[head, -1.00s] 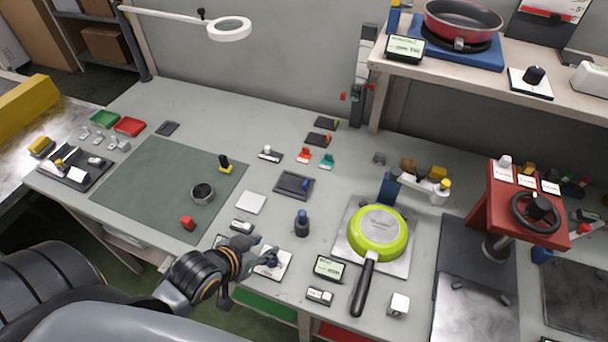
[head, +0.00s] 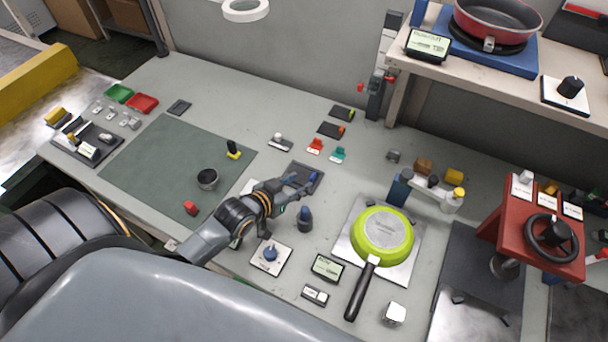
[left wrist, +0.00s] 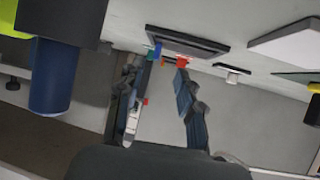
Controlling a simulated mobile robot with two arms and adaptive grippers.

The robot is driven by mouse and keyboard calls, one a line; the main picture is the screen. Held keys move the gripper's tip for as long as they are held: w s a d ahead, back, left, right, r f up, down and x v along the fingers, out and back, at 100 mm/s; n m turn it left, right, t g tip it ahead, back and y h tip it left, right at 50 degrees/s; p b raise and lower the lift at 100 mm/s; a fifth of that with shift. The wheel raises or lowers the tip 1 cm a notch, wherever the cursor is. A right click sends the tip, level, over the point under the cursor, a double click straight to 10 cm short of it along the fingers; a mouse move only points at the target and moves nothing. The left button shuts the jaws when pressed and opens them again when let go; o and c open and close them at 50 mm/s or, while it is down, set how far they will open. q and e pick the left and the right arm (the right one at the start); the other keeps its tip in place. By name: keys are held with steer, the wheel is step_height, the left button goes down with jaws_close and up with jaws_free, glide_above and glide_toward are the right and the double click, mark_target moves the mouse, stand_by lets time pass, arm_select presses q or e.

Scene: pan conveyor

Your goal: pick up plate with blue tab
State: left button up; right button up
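The plate with the blue tab is a dark square plate (head: 305,172) lying on the grey bench. Its small blue tab (head: 314,177) is on its right part. My left gripper (head: 299,188) is at the plate's near side, close to the tab, and partly covers the plate. In the left wrist view the dark plate (left wrist: 188,40) lies just beyond the fingertips, with the blue tab (left wrist: 154,51) near the left finger. The left gripper's fingers (left wrist: 165,72) are apart with nothing between them. Contact with the tab cannot be told. My right gripper is not in view.
A dark blue knobbed piece (head: 305,220) stands close to my left gripper. A green pan (head: 382,235) lies right of it. A white plate with a blue knob (head: 270,256) lies nearer. Orange (head: 315,146) and teal (head: 338,154) pieces stand behind.

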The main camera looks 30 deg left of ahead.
mark_target(311, 177)
arm_select(q)
steer(key=shift+d+p+x, duration=0.1)
steer(key=shift+p+x, duration=0.2)
steer(key=shift+x, duration=1)
steer(key=shift+d+p+x, duration=0.15)
steer(key=shift+p+x, duration=0.15)
steer(key=shift+x, duration=1.05)
steer(key=shift+s+r, duration=0.1)
steer(key=shift+r, duration=0.1)
jaws_close()
